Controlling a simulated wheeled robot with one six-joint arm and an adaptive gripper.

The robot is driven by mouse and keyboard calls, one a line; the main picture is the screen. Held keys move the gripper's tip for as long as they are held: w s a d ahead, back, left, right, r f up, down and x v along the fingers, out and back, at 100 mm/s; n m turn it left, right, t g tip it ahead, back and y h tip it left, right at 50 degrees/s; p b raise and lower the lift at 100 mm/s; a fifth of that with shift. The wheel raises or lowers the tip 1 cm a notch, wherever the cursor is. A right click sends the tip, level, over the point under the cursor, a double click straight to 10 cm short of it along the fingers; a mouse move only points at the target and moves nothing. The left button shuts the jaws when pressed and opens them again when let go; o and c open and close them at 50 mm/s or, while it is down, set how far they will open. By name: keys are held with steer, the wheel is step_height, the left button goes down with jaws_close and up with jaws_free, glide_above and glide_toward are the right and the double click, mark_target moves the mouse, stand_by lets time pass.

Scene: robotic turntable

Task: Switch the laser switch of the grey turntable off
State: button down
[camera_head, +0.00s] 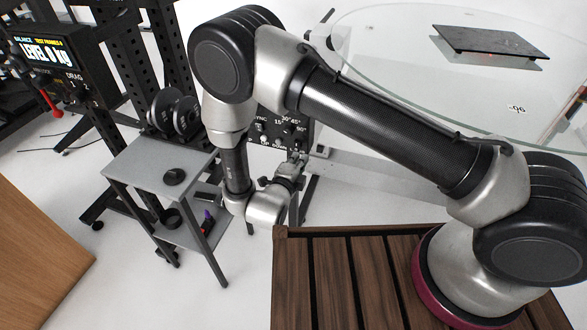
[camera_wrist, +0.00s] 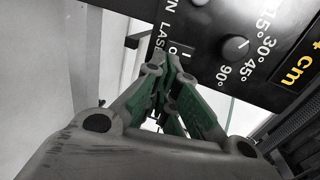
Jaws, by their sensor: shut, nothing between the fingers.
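The black control panel (camera_head: 268,122) stands upright behind my arm in the head view. It also fills the top right of the wrist view (camera_wrist: 205,62), with a "LASER" label, a round knob (camera_wrist: 235,47) and angle marks. A small light-marked part beside the label, likely the laser switch (camera_wrist: 182,47), is partly hidden behind my fingertips. My gripper (camera_wrist: 170,62) is shut and empty, with its green-sided fingers pointing at that spot. I cannot tell whether they touch it, or the switch's position. In the head view my gripper (camera_head: 297,160) is small, close to the panel's lower right.
A large glass disc (camera_head: 400,85) bearing a dark flat plate (camera_head: 490,42) is at the upper right. A grey side table (camera_head: 150,165) with a black puck (camera_head: 173,177) stands left of my arm. A rack and display (camera_head: 50,65) stand farther left. Pale floor lies between.

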steer(key=shift+w+d+f, duration=0.15)
steer(key=shift+w+d, duration=0.1)
steer(key=shift+w, duration=0.4)
steer(key=shift+w+d+f+t, duration=0.1)
steer(key=shift+w+f+t, duration=0.15)
steer(key=shift+t, duration=0.15)
steer(key=shift+w, duration=0.1)
steer(key=shift+r, duration=0.1)
